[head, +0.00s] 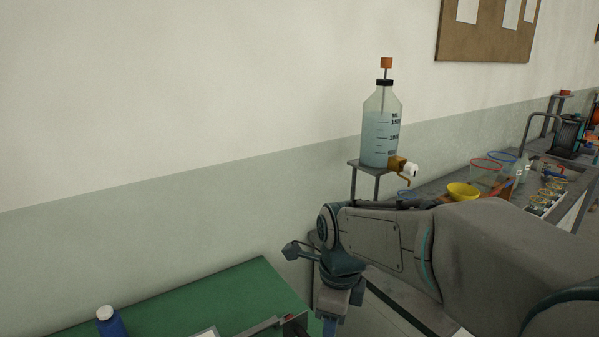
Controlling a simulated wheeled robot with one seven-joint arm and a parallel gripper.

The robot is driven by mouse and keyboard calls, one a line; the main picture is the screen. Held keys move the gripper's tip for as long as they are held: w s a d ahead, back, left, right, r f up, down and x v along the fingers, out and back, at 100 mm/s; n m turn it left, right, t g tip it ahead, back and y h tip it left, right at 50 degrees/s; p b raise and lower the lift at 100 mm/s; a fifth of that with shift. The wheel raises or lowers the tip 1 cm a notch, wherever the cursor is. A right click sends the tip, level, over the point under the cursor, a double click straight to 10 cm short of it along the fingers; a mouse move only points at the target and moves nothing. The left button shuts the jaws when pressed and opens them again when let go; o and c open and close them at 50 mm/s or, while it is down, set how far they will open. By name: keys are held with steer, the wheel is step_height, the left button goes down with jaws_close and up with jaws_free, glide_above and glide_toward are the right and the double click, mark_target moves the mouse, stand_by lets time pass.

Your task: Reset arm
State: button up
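My arm reaches in from the right side of the head view and bends down at the wrist. My gripper (331,322) points down at the bottom edge of the picture, beside the right end of a green-topped table (225,287). Its fingertips are cut off or too small to make out, so I cannot tell whether it is open or shut. No held object shows at it.
A bottle of pale blue liquid (380,135) with a tap stands on a small raised stand (368,166) behind my arm. A yellow bowl (463,191) and clear containers sit on the grey bench at right. A blue bottle (111,322) stands on the green table's left.

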steer(key=s+d+n+t, duration=0.1)
steer(key=s+d+n, duration=0.3)
steer(key=n, duration=0.6)
steer(key=s+d+n+t, duration=0.1)
steer(key=s+d+n, duration=0.3)
steer(key=n, duration=0.7)
steer(key=s, duration=0.2)
steer(key=shift+s+d+f+n+t, duration=0.3)
steer(key=shift+s+d, duration=0.05)
steer(key=shift+c, duration=1.4)
steer(key=shift+a, duration=0.1)
